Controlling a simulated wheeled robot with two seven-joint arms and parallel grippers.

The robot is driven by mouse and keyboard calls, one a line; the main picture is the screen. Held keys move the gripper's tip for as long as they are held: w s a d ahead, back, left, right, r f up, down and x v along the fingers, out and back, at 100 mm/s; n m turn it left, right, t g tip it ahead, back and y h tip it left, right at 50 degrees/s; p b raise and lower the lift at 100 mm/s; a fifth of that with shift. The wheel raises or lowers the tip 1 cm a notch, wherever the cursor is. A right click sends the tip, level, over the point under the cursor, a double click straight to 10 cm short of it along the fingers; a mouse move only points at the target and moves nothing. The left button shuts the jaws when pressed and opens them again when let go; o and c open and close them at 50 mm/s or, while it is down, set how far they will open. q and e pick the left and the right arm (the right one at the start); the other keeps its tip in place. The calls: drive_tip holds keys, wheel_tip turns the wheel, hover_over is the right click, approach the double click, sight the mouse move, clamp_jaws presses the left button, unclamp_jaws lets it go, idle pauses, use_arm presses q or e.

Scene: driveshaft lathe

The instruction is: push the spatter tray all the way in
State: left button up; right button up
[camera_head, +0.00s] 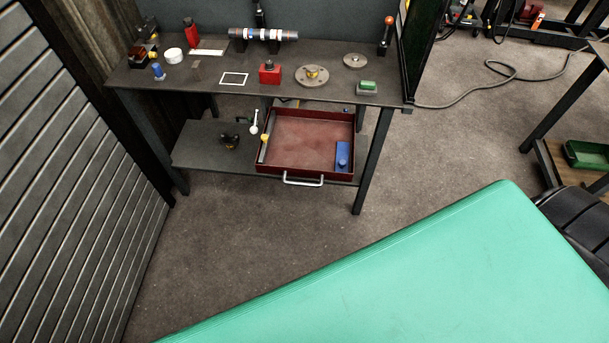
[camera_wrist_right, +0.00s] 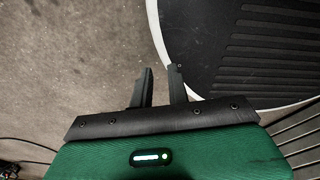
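The spatter tray (camera_head: 320,122) is a dark red, shallow open tray in the head view. It sits under the workbench top at the lower shelf level, its front sticking out past the bench edge. Its pale metal handle (camera_head: 302,182) is on the front wall. A blue block and a small yellowish item lie inside. My right gripper (camera_wrist_right: 162,68) shows only in the right wrist view, its two dark fingers apart with nothing between them. It is away from the tray, above the floor. My left gripper is not in view.
The workbench top (camera_head: 215,85) carries a shaft on supports, a red block, round flanges and other small parts. A lower shelf (camera_head: 200,150) lies left of the tray. Open floor (camera_head: 240,235) is in front. A cable (camera_head: 500,70) runs over the floor at right.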

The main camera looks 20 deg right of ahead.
drive_tip(key=shift+o, duration=1.3)
drive_tip(key=w+d+m+t+b, duration=0.1)
drive_tip(key=w+m+t+b, duration=0.2)
drive_tip(key=w, duration=0.8)
drive_tip(key=shift+w+r+m+t+b, duration=0.15)
drive_tip(key=shift+w+m+t+b, duration=0.15)
drive_tip(key=shift+b, duration=0.4)
drive_tip(key=m+t+y+b, duration=0.5)
drive_tip(key=m+t+b, duration=0.8)
drive_tip(key=t, duration=0.1)
approach(303, 183)
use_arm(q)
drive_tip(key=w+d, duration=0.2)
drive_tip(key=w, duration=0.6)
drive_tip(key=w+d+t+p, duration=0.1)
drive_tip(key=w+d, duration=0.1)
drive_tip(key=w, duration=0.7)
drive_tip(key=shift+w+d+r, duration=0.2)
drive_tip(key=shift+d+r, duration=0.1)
use_arm(e)
drive_tip(key=x, duration=1)
drive_tip(key=shift+f, duration=0.35)
clamp_jaws()
